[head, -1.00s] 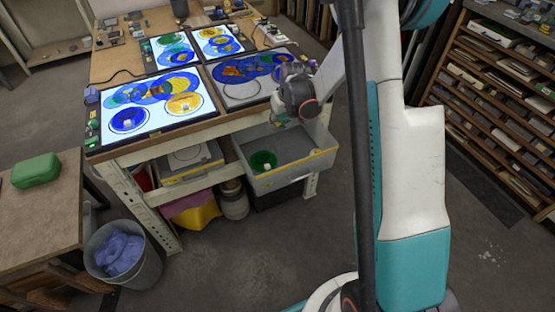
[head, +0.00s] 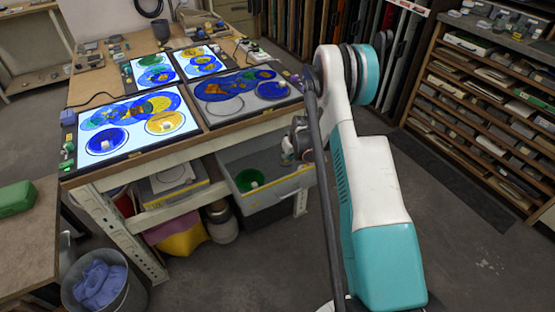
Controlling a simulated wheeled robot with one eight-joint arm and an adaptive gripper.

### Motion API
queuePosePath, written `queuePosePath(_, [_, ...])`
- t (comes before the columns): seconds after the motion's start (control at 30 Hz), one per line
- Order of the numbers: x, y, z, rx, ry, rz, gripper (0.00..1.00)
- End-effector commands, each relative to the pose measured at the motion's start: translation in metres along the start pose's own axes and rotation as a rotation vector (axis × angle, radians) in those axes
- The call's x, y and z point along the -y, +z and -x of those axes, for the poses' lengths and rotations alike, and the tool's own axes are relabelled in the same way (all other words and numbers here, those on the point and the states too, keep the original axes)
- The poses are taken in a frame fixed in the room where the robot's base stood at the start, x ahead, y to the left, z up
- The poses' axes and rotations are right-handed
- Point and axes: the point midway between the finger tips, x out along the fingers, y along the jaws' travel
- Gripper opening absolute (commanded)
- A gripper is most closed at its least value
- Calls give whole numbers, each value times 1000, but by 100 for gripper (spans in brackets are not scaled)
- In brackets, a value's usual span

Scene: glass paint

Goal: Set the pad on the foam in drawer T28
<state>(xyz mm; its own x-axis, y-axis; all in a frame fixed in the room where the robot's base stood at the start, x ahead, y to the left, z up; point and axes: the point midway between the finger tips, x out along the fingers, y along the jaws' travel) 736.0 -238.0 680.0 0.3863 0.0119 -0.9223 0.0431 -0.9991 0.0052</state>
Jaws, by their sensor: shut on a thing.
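My gripper (head: 288,155) hangs over the right part of an open grey drawer (head: 297,184) under the bench. My own arm partly hides it. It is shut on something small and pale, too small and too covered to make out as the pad. In the drawer's left part lies a green disc (head: 243,176) with a small white block (head: 253,184) on it. The rest of the drawer floor (head: 265,160) looks bare and grey; I cannot tell foam from plain floor. A yellow strip runs along the drawer front, but no T28 label is legible.
The bench above holds lit panels (head: 92,148) with coloured discs and a dark panel (head: 215,118). The bench edge overhangs the drawer's back. A bin (head: 70,290) and a green case (head: 15,198) stand at left. Slotted shelves (head: 480,120) stand at right. Open floor lies in front.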

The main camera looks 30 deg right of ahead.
Motion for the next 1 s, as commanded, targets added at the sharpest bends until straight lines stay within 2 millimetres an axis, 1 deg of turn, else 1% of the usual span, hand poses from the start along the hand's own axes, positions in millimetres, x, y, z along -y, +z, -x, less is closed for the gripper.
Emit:
queuePosePath(0.03, [0, 6, -14, 0, 0, 0, 0])
queuePosePath(0.2, [0, 20, -47, 0, 0, 0, 0])
queuePosePath(0.3, [1, -1, -52, 0, 0, 1, 0])
queuePosePath(0.4, [0, -14, -57, 0, 0, 0, 0])
queuePosePath(0.67, [0, -30, -62, 0, 0, 1, 0])
queuePosePath(0.87, [0, -57, -75, 0, -1, 1, 0])
queuePosePath(0.93, [0, -52, -83, 0, 0, -1, 0])
queuePosePath(1.0, [0, -51, -86, 0, 0, -1, 0])
